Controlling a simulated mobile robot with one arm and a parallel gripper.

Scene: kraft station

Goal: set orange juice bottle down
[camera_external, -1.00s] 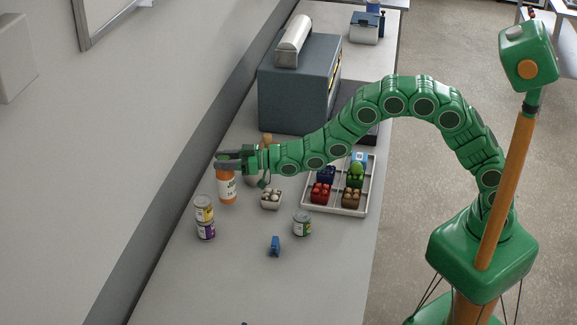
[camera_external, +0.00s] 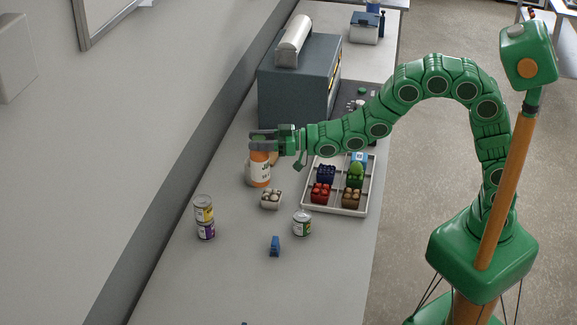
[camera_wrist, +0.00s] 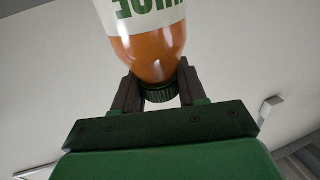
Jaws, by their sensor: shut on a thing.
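The orange juice bottle (camera_external: 259,172) is orange with a white label and hangs or stands upright below my gripper (camera_external: 262,141) in the external view. My gripper is shut on the bottle near its top. In the wrist view the bottle (camera_wrist: 150,45) shows its label, orange neck and dark green cap, and my gripper's fingers (camera_wrist: 158,92) lie on either side of the neck and cap. I cannot tell whether the bottle's base touches the counter (camera_external: 200,272).
A tray (camera_external: 337,209) with several small items stands to the right. A blue-grey machine (camera_external: 295,95) stands behind.

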